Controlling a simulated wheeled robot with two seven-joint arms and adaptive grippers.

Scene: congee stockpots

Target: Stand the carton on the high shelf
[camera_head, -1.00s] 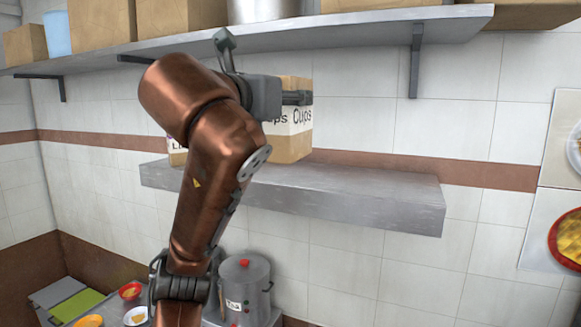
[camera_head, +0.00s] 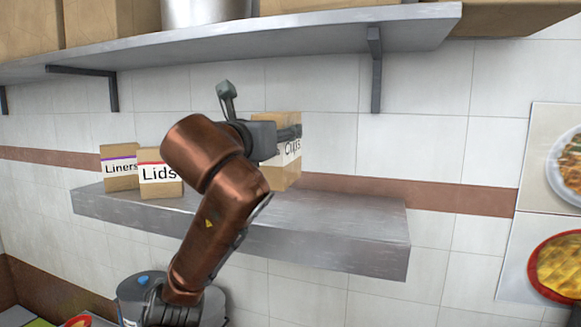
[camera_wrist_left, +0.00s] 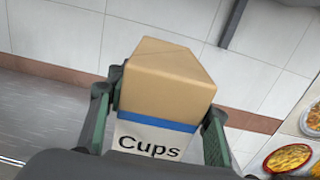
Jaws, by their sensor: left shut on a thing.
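The carton labelled "Cups" (camera_head: 284,165) is brown with a white label, and a blue stripe shows in the left wrist view (camera_wrist_left: 165,85). My left gripper (camera_head: 290,132) is shut on it, with a finger on each side in the wrist view. The carton is upright in the head view, at the grey wall shelf (camera_head: 330,225). I cannot tell whether its base touches the shelf; my arm hides part of it. A higher shelf (camera_head: 330,38) runs above. My right gripper is not in view.
Cartons labelled "Liners" (camera_head: 119,168) and "Lids" (camera_head: 159,180) stand on the grey shelf's left. Its right part is bare. Large boxes (camera_head: 110,22) and a metal pot (camera_head: 205,12) occupy the higher shelf, which has a bracket (camera_head: 375,75) below.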

